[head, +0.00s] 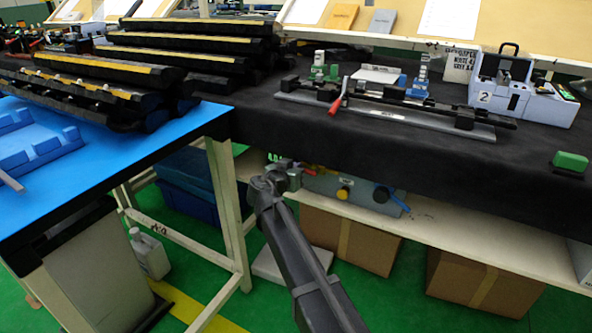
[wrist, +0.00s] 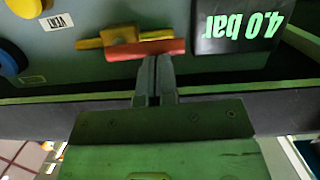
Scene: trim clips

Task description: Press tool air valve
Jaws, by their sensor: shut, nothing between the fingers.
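A grey panel (head: 360,184) sits under the dark bench. In the wrist view, upside down, it carries a red bar (wrist: 146,50) over a yellow lever-like piece (wrist: 92,43), beside a black display (wrist: 238,30) reading 4.0 bar. My gripper (wrist: 155,60) is shut and empty. Its tips are at the red bar's lower edge in the picture; I cannot tell whether they touch it. In the head view my gripper (head: 289,166) is at the panel's left end, and the red piece (head: 309,171) shows just right of it.
The panel also has a yellow knob (head: 343,194), a blue knob (head: 381,195) and a VENT label (wrist: 57,22). Cardboard boxes (head: 348,240) stand below the shelf (head: 440,225). A blue-topped table (head: 150,140) is on the left. The bench edge overhangs the panel.

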